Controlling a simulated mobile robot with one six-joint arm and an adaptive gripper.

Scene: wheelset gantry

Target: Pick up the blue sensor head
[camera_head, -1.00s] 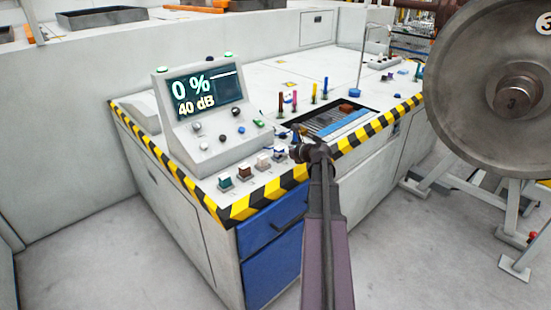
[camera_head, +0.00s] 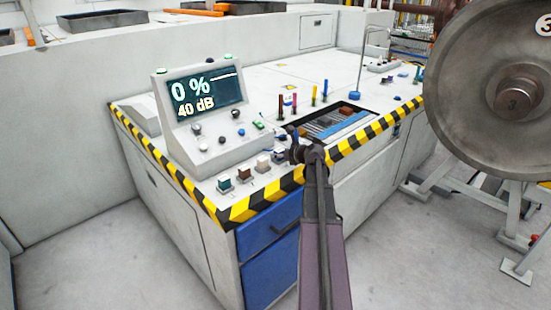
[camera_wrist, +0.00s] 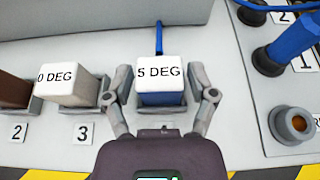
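The blue sensor head (camera_wrist: 162,90) is a block with a blue body and a white top whose visible lettering reads "5 DEG". It sits upright on the console front strip in the wrist view, and a blue stub or cable (camera_wrist: 159,38) shows behind it. My gripper (camera_wrist: 161,100) is open, with one finger on each side of the block. Gaps show between the fingers and the block. In the head view my gripper (camera_head: 299,148) is over the front edge, and the blue sensor head (camera_head: 280,155) is partly hidden near it.
A beige block (camera_wrist: 72,85) marked "0 DEG" stands close to the left finger, with a brown block (camera_wrist: 15,90) farther left. On the right are a blue cylinder (camera_wrist: 290,50) and a brass-coloured socket (camera_wrist: 293,123). The display console (camera_head: 205,115) rises behind the row.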

